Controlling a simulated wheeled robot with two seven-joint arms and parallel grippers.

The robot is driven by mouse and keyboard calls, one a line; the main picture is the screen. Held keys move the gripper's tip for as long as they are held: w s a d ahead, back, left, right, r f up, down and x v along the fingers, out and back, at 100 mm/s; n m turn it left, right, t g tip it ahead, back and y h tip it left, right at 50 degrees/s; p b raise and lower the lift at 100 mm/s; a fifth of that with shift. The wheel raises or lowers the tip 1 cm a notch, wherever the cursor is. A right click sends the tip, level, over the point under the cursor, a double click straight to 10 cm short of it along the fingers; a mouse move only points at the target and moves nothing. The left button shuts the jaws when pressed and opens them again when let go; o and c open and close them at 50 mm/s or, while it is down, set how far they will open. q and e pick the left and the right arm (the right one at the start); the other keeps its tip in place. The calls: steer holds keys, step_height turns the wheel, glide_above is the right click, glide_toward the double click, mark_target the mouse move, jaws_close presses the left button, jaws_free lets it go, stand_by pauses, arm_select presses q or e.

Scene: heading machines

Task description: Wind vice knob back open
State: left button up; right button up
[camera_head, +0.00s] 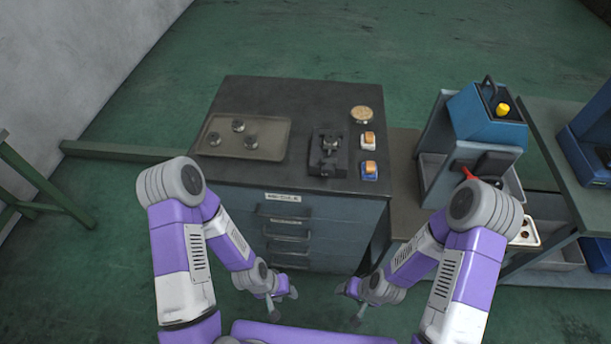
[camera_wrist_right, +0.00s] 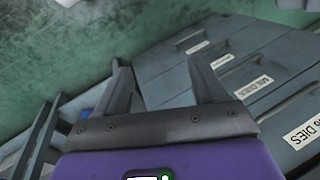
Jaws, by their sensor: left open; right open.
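The small dark vice (camera_head: 328,153) stands on the top of the dark cabinet (camera_head: 300,100), right of the middle and near the front edge. A round piece shows at its centre; I cannot tell its knob apart clearly. My left gripper (camera_head: 284,300) is open and empty, low in front of the cabinet drawers and well below the vice. My right gripper (camera_head: 348,302) is also low in front of the cabinet, apart from the vice. In the right wrist view its two fingers (camera_wrist_right: 165,85) are spread with nothing between them.
Right of the vice are a round tan disc (camera_head: 361,114) and two small orange-topped blocks (camera_head: 368,140). A blue machine (camera_head: 485,118) stands at the right. Labelled drawers (camera_head: 284,212) face me.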

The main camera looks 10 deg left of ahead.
steer(key=w+n+t+h+b, duration=0.15)
steer(key=w+t+b, duration=0.3)
steer(key=w, duration=0.55)
steer(key=t+h+b, duration=0.2)
steer(key=t+b, duration=0.5)
steer(key=t, duration=0.5)
glide_toward(328, 174)
steer(key=w, duration=0.2)
steer(key=shift+n, duration=0.45)
steer(key=shift+w+f+b, duration=0.1)
steer(key=shift+w+b, duration=0.25)
steer(key=shift+w, duration=1.5)
steer(key=shift+w+f+b, duration=0.15)
steer(key=shift+w+b, duration=0.15)
steer(key=shift+w, duration=1.6)
steer(key=c, duration=1.1)
steer(key=shift+o, duration=0.2)
